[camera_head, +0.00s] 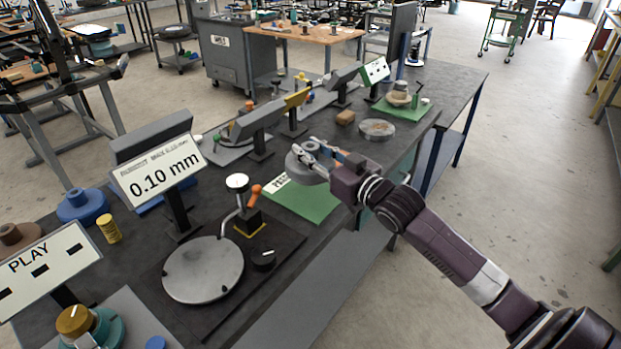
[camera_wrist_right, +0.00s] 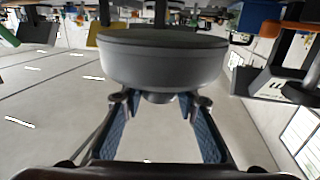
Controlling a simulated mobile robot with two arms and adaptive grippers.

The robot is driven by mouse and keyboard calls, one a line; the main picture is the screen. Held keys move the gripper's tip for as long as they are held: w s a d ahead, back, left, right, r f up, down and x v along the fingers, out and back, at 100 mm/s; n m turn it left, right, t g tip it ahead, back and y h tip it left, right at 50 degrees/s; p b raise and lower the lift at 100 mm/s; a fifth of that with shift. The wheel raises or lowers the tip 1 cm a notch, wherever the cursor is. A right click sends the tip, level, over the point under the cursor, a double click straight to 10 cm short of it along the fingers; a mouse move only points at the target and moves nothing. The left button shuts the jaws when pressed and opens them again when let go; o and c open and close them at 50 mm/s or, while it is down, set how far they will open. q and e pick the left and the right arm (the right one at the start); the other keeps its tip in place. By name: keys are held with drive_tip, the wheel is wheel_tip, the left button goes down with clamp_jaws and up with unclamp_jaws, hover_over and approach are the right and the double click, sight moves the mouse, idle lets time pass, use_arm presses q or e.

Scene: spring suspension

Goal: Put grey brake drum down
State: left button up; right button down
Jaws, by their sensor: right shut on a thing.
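The grey brake drum (camera_head: 305,166) is a round, dull grey piece above the far part of the workbench, beside a green mat (camera_head: 303,199). My right gripper (camera_head: 318,150) reaches in from the right and is shut on the drum. In the right wrist view the drum (camera_wrist_right: 163,62) fills the upper middle, with the fingertips (camera_wrist_right: 160,100) closed on a narrower part at its near side. I cannot tell whether the drum touches anything below it. My left gripper is not in view.
A round metal plate (camera_head: 203,270) on a dark base stands at the front, with a "0.10 mm" display (camera_head: 160,172) behind it. The green mat's visible part is bare apart from a label.

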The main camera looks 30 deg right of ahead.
drive_tip(key=shift+f, duration=3.8)
drive_tip(key=shift+f, duration=0.1)
drive_tip(key=c, duration=1.5)
unclamp_jaws()
drive_tip(key=shift+f, duration=0.15)
drive_tip(key=s, duration=0.3)
drive_tip(key=s+d, duration=0.1)
drive_tip(key=s, duration=0.6)
drive_tip(key=shift+s+d+b, duration=0.15)
drive_tip(key=shift+d+b, duration=0.15)
drive_tip(key=shift+b, duration=0.1)
drive_tip(key=shift+s+d, duration=0.1)
drive_tip(key=shift+s, duration=0.75)
